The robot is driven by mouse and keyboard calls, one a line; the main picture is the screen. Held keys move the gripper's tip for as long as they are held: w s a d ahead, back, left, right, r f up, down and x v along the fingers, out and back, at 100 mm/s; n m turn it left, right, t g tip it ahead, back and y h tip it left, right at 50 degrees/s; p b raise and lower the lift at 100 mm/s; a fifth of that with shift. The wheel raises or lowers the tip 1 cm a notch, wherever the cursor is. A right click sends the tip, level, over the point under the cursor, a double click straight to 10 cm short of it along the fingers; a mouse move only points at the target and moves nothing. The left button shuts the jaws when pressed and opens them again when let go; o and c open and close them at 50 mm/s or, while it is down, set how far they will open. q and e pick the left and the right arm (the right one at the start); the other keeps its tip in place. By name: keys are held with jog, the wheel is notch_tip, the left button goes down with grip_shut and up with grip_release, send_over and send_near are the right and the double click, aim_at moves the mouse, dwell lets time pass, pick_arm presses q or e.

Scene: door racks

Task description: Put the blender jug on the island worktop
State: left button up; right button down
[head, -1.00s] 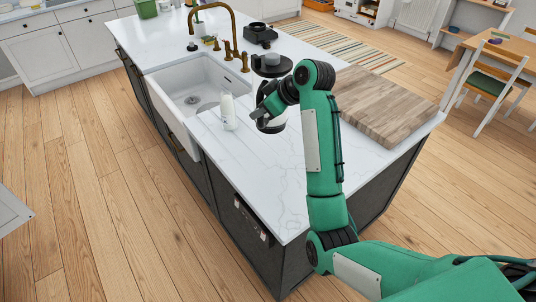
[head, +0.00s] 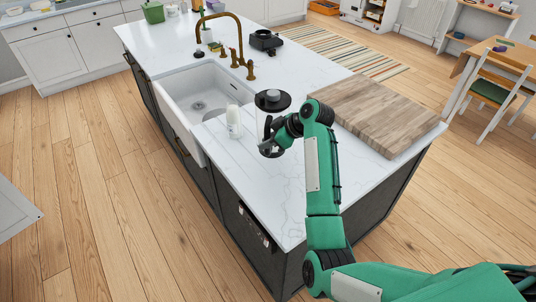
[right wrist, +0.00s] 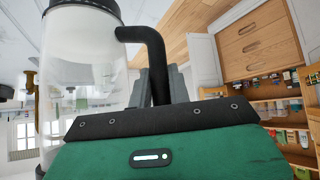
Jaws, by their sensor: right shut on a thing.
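The blender jug (head: 272,101) is clear with a black lid and a black bottom, and stands upright over the island worktop (head: 220,160). Its bottom is at or very near the worktop; I cannot tell whether it touches. My right gripper (head: 270,136) is shut on the jug's black handle. In the right wrist view the clear jug (right wrist: 85,75) fills the left side, and its handle (right wrist: 155,50) runs down between the grey fingers of my right gripper (right wrist: 160,85). My left gripper is not in view.
A white bottle (head: 234,120) stands just left of the jug, by the sink (head: 205,90) with its brass tap (head: 222,22). A thick wooden board (head: 375,112) lies to the right. A black appliance (head: 265,41) stands farther back. The worktop in front of the jug is clear.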

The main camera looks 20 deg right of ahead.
notch_tip(320, 180, down, 8)
jog(key=shift+r+p, duration=0.25)
jog(key=shift+p, duration=0.85)
jog(key=c, duration=1.3)
grip_release()
jog(key=shift+f, duration=0.1)
jog(key=shift+s, duration=0.1)
jog(key=b+v, duration=0.4)
jog(key=v, duration=0.8)
